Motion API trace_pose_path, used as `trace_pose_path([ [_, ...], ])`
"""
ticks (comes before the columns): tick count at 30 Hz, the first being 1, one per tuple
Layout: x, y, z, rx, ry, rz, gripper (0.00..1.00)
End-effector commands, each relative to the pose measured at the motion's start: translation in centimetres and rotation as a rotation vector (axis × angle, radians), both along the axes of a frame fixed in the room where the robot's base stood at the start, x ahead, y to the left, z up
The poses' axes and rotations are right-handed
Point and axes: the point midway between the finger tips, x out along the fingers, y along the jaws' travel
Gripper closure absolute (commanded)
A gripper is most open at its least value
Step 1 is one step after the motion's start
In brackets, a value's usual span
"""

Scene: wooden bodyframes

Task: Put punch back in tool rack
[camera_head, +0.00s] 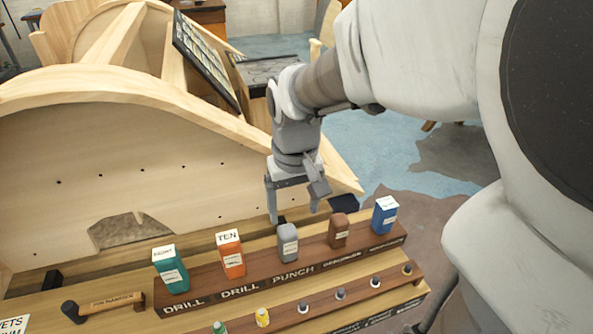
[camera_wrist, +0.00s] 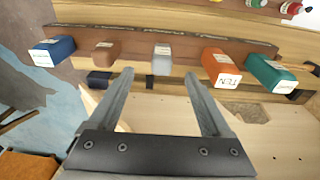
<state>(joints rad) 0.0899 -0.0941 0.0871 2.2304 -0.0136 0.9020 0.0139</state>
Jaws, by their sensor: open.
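The wooden tool rack (camera_head: 330,260) runs across the lower middle of the body camera view. The grey punch (camera_head: 288,243) stands upright in it, behind the "PUNCH" label. My gripper (camera_head: 293,212) is open and empty, fingers pointing down, close behind and above the punch. In the wrist view, the punch (camera_wrist: 162,60) shows just past the gap between the open fingertips (camera_wrist: 160,75). I see no contact between fingers and punch. The lower end of the punch is hidden in the rack.
Green (camera_head: 171,268) and orange (camera_head: 231,254) tools stand left of the punch; brown (camera_head: 338,231) and blue (camera_head: 385,214) ones stand right. Small bits fill a lower front step. A hammer (camera_head: 105,304) lies at left. A large wooden frame (camera_head: 130,150) rises behind the rack.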

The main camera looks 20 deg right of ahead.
Motion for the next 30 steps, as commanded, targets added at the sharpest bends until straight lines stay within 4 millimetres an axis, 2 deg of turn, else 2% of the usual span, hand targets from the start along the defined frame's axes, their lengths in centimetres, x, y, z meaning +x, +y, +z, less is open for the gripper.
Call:
trace_pose_path([
  [1, -1.0, 0.3, 2.5, -0.008, -0.079, 0.011, 0.18],
  [9, -6.4, 0.4, 6.5, -0.007, -0.261, 0.012, 0.18],
  [13, -8.4, 0.3, 7.3, 0.0, -0.33, 0.011, 0.18],
  [18, -9.9, 0.3, 7.7, 0.011, -0.38, 0.013, 0.18],
  [30, -10.3, 0.4, 7.7, 0.016, -0.389, 0.013, 0.18],
])
